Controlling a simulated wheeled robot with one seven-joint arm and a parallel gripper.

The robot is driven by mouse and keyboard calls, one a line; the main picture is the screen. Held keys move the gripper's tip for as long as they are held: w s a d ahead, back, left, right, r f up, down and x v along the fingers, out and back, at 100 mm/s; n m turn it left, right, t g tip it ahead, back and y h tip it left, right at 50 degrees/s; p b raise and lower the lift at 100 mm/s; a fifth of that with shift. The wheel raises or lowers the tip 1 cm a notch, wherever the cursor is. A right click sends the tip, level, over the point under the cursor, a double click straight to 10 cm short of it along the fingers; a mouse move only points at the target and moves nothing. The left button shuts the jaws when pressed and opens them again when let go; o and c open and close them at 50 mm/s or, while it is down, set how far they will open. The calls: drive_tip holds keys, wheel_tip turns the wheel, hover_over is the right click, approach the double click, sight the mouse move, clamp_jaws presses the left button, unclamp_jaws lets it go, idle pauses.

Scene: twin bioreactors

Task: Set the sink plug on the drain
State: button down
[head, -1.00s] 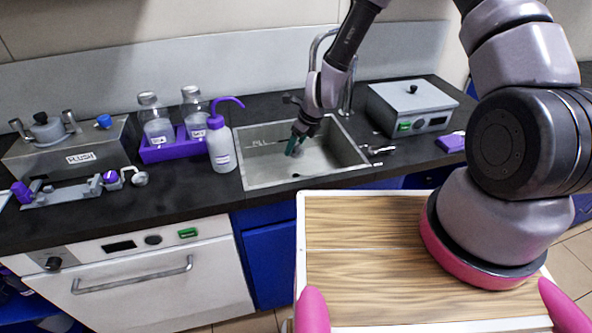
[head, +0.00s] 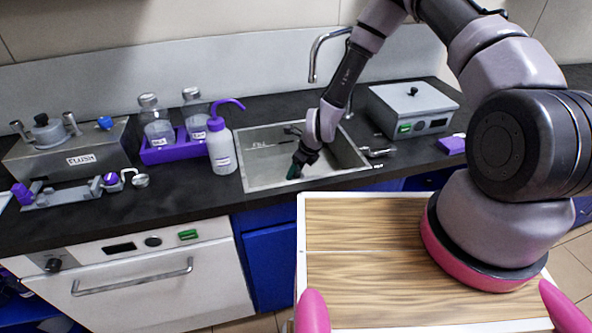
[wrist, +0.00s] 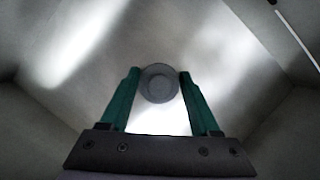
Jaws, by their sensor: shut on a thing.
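My gripper (head: 294,171) reaches down into the steel sink (head: 262,179), near its bottom. In the wrist view its two green fingers (wrist: 157,74) are shut on the sink plug (wrist: 158,88), a grey round piece seen from above between the fingertips. In the head view the plug is hidden by the gripper. The drain cannot be made out in either view now. I cannot tell whether the plug touches the sink floor.
A tap (head: 313,62) arches behind the sink. A white wash bottle (head: 222,150) with a purple spout stands close by the sink's left rim. A grey lidded box (head: 411,107) and a small metal piece (head: 377,152) are on the right. The sink walls surround my gripper.

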drive_tip(key=shift+c, duration=0.5)
unclamp_jaws()
drive_tip(key=shift+f, duration=0.1)
drive_tip(key=v, duration=1.2)
drive_tip(key=w+d+r+n+t, duration=0.1)
drive_tip(key=d+r+n, duration=0.3)
drive_tip(key=r, duration=0.5)
drive_tip(key=d+r+n, duration=0.3)
drive_tip(key=r+n, duration=0.1)
drive_tip(key=r, duration=0.5)
drive_tip(key=w+d+r+n+t, duration=0.1)
drive_tip(key=d+r+n, duration=0.25)
drive_tip(key=r, duration=0.55)
drive_tip(key=s+d+r+n+t, duration=0.1)
drive_tip(key=s+d+r+n, duration=0.4)
drive_tip(key=s+r, duration=0.4)
drive_tip(key=s+d+r+n+t+h, duration=0.1)
drive_tip(key=s+d+r+n, duration=0.4)
drive_tip(key=s+r, duration=0.5)
drive_tip(key=shift+d+h, duration=0.3)
drive_tip(key=shift+d, duration=0.15)
